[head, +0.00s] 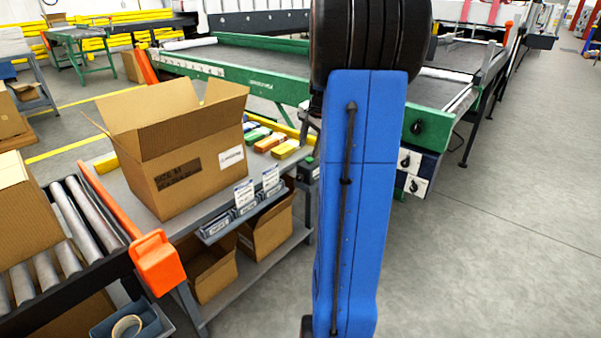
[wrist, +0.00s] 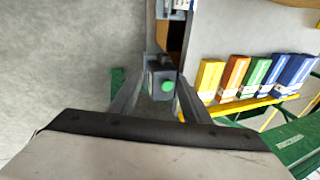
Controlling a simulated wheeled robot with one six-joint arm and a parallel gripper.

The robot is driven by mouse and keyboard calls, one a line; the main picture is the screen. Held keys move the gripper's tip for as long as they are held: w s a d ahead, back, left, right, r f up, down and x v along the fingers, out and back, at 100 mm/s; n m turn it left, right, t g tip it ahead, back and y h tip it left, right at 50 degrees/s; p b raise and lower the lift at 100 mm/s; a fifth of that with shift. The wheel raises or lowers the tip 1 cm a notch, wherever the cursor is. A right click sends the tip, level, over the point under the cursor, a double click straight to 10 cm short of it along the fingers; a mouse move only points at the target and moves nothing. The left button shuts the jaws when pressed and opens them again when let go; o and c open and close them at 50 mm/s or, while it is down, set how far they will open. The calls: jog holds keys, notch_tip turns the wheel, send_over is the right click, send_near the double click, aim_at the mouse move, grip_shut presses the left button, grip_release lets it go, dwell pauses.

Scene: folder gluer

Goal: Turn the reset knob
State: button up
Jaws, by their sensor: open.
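My gripper (wrist: 160,80) is open in the wrist view, its two dark fingers reaching forward on either side of a small dark box. The box carries a round green button or knob (wrist: 167,87) on its face, between the fingers. I cannot tell if the fingers touch the box. In the head view my blue arm hides my gripper. Black rotary knobs also show there: one on the green conveyor end (head: 417,127), and two on white plates below it, an upper knob (head: 405,161) and a lower knob (head: 413,187). No label names the reset knob.
A workbench (head: 190,225) bears an open cardboard box (head: 185,145) and coloured cartons; the cartons also show in the wrist view (wrist: 262,72). An orange-capped rail (head: 158,262) and roller conveyor (head: 65,235) stand at left. The floor at right (head: 510,240) is clear.

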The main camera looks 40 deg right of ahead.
aim_at(300, 176)
jog(key=shift+y, duration=0.4)
jog(key=x, duration=1.1)
jog(key=d+x, duration=0.1)
jog(key=x, duration=0.5)
jog(key=shift+w+r, duration=0.1)
jog(key=shift+w, duration=0.2)
jog(key=c, duration=1)
